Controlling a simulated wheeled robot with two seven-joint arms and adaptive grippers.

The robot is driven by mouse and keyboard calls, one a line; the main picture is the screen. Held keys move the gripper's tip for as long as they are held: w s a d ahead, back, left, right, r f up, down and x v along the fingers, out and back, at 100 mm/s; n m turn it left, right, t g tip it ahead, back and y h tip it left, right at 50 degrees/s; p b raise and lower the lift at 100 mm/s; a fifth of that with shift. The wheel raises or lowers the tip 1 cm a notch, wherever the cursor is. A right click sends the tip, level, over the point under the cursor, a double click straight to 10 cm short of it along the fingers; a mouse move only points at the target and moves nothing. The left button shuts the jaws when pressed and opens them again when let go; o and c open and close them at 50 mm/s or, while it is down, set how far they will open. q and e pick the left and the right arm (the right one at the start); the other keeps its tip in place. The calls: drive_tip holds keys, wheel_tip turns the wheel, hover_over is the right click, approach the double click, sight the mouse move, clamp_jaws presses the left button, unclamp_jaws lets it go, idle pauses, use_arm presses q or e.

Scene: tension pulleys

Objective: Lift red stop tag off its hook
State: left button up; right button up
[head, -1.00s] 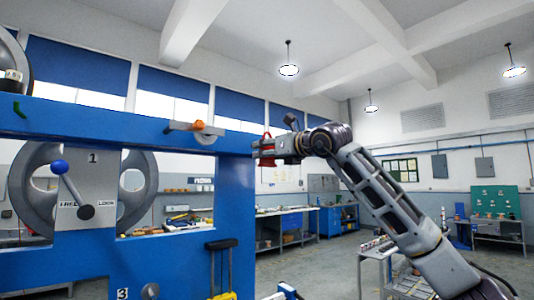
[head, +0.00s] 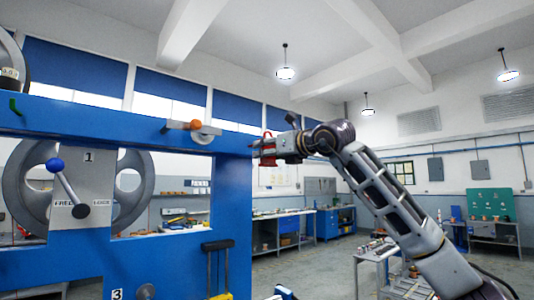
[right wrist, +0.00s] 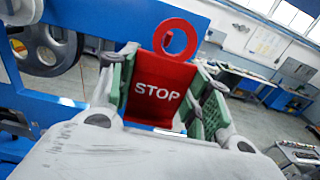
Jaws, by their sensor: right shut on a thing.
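The red stop tag (right wrist: 158,88) sits between the green-padded fingers of my right gripper (right wrist: 165,98) in the right wrist view. Its white STOP lettering faces the camera, and its red ring (right wrist: 175,38) stands clear above the fingers. In the head view a small part of the tag (head: 268,136) shows at the tip of my right gripper (head: 270,150), beside the right end of the blue frame (head: 125,120). The right gripper is shut on the tag. The hook cannot be made out, so I cannot tell whether the ring touches it. My left gripper is not in view.
The blue frame carries a grey wheel (head: 28,195), a blue-knobbed lever (head: 66,185) beside FREE and LOCK marks, and an orange-knobbed part (head: 195,125) on its top beam. Workbenches stand behind. Open air lies right of the frame.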

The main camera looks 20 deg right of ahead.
drive_tip(key=shift+s+d, duration=0.1)
drive_tip(key=shift+s, duration=0.1)
drive_tip(key=shift+s, duration=0.2)
drive_tip(key=shift+s+d+b, duration=0.25)
drive_tip(key=shift+s+b, duration=0.05)
drive_tip(key=shift+b, duration=0.1)
drive_tip(key=shift+b+v, duration=0.5)
drive_tip(key=shift+v, duration=0.55)
drive_tip(key=shift+s, duration=0.15)
idle(0.6)
drive_tip(key=shift+r, duration=0.25)
